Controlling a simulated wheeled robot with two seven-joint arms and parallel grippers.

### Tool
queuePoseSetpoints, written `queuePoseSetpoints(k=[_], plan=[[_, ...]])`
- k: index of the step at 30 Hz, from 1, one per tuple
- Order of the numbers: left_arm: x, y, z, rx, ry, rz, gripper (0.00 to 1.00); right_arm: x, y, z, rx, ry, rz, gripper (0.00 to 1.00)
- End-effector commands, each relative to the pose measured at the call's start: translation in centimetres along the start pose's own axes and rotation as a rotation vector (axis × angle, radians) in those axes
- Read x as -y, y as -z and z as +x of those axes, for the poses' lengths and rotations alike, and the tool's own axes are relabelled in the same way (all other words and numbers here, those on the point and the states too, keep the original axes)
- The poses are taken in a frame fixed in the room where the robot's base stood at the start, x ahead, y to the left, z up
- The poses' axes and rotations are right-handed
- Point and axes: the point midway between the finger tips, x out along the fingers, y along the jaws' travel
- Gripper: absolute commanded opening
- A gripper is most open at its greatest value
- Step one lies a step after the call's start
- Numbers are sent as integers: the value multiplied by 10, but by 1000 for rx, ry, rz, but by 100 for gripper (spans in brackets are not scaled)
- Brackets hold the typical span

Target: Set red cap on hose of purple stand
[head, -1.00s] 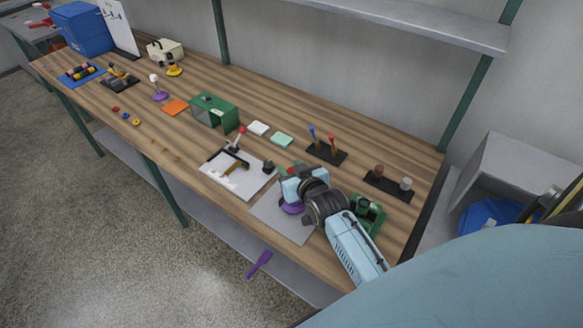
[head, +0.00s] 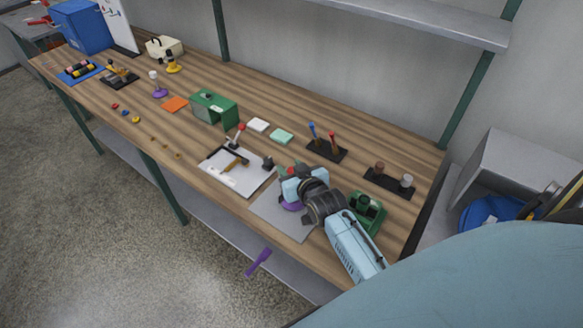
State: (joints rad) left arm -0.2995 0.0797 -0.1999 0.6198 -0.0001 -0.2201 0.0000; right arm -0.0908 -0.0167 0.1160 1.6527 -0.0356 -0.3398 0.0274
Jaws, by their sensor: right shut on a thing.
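My right gripper (head: 292,186) is over the grey mat (head: 270,210) at the right front of the table. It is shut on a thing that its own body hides. A small red patch (head: 291,170) shows at its far side; I cannot tell if it is a cap. A purple round piece (head: 291,207) shows partly under the gripper. Another purple stand (head: 160,93) with a pale top is upright at the left of the table. A small red piece (head: 115,106) lies near the left front edge. My left gripper is not in view.
A white board (head: 240,180) with a red-topped lever lies left of the mat. A green holder (head: 368,208) is close to my right arm. A green box (head: 213,106) stands at mid-table.

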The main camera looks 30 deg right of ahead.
Motion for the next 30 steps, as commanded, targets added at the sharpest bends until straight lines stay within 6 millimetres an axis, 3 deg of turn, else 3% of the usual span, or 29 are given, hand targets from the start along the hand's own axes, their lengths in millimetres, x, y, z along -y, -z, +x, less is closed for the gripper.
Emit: queuePoseSetpoints(k=[30], plan=[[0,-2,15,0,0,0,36,0,-24,9,1,0,0,16]])
